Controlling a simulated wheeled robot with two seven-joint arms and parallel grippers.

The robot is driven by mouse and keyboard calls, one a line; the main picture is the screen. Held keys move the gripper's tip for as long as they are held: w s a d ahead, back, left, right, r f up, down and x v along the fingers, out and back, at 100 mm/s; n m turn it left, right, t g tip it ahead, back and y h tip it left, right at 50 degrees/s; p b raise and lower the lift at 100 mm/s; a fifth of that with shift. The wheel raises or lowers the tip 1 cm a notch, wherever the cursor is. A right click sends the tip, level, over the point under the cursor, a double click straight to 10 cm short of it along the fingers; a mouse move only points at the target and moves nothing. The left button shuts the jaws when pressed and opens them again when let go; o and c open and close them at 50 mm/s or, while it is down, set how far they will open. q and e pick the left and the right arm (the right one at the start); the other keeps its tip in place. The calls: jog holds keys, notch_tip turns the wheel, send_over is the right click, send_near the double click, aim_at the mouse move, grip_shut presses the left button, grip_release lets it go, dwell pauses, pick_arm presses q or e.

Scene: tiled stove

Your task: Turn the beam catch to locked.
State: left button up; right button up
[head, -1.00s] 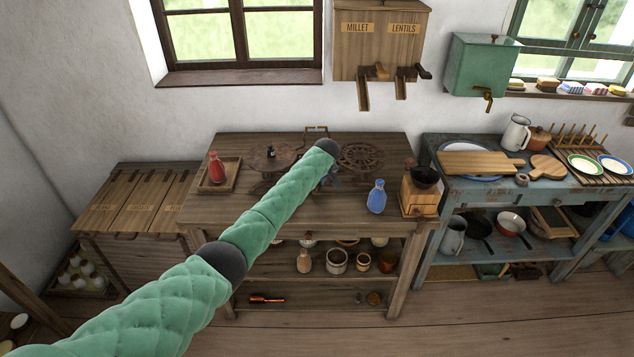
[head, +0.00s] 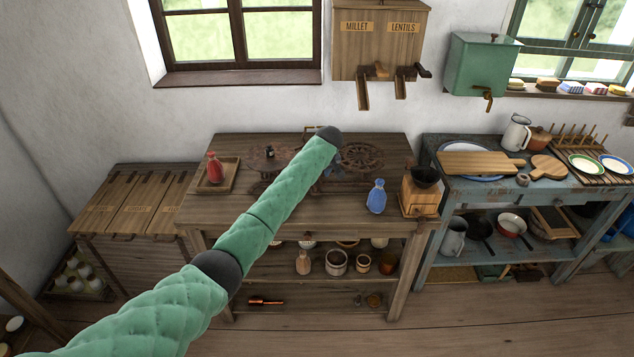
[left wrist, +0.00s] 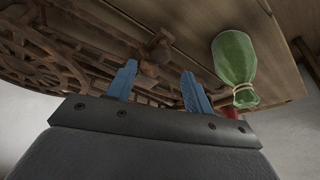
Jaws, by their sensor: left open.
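The balance scale stands on the wooden table, with its left pan (head: 270,158) and its ornate right pan (head: 361,157) in the head view. Its dark, rusty metalwork (left wrist: 45,60) also fills the upper left of the left wrist view. A brown knob-like part (left wrist: 160,48) shows there beyond my fingertips; I cannot tell surely whether it is the beam catch, or its setting. My left gripper (left wrist: 158,82) is open, its two blue fingers apart with nothing seen between them. In the head view my green arm hides most of this gripper and the scale's middle. My right gripper is out of view.
A green bottle-like object (left wrist: 234,65) is right of my fingers in the wrist view. On the table (head: 290,210) stand a red bottle (head: 215,168) on a tray, a blue bottle (head: 377,197) and a grinder (head: 419,196).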

pick_arm(q)
jog(key=shift+v, duration=1.15)
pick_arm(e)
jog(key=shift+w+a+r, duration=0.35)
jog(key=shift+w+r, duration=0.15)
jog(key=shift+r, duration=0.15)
